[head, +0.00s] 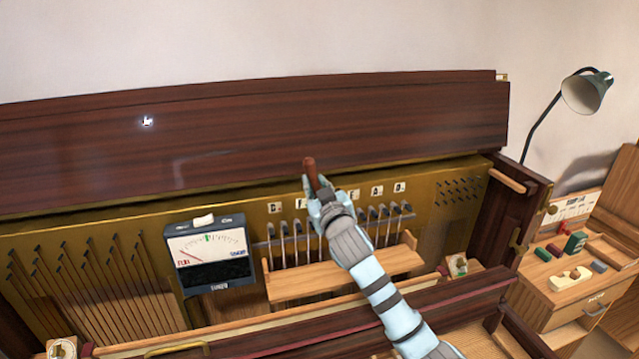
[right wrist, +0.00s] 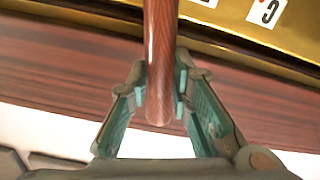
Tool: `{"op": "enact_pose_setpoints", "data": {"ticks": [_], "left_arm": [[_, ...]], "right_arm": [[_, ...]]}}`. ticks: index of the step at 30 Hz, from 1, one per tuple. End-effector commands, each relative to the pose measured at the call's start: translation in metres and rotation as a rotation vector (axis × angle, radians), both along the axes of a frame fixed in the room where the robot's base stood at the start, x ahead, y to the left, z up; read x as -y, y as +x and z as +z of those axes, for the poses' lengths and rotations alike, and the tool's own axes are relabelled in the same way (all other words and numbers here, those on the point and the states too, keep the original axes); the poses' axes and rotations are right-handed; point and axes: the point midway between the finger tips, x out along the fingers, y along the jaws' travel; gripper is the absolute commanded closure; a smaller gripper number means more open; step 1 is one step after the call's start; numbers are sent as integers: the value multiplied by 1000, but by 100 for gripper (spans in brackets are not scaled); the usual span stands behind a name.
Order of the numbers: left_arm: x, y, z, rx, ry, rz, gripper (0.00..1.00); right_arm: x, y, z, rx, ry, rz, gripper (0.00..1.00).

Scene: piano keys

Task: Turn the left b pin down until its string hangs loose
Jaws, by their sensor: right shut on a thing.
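My right gripper (head: 317,188) is shut on the reddish-brown wooden handle (head: 310,172) of a tool, in front of the row of letter plates on the brass plate (head: 455,205). In the right wrist view the handle (right wrist: 160,60) stands between the two teal fingertips (right wrist: 163,97). The tool's far end and any pin it sits on are hidden. A letter plate that looks like B (head: 275,208) is left of the gripper. Short dark pins with strings (head: 285,230) stand below the plates; the gripper covers the middle ones. Whether any string is slack cannot be told. My left gripper is out of view.
A tuning meter (head: 210,255) hangs left, its needle toward the lower left. The dark raised lid (head: 250,120) is behind the gripper. A wooden rail (head: 340,275) runs below the pins. A lamp (head: 585,92) and small items on a side cabinet (head: 565,300) are at right.

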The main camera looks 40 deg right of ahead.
Motion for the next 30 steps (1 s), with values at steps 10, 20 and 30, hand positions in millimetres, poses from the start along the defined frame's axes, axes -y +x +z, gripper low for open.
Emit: {"op": "enact_pose_setpoints", "data": {"ticks": [10,20,30], "left_arm": [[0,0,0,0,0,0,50],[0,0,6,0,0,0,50],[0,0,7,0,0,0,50]], "right_arm": [[-1,0,1,2,-6,1,98],[-9,3,-1,-21,-66,1,98],[-11,4,-2,-25,-81,1,99]]}}
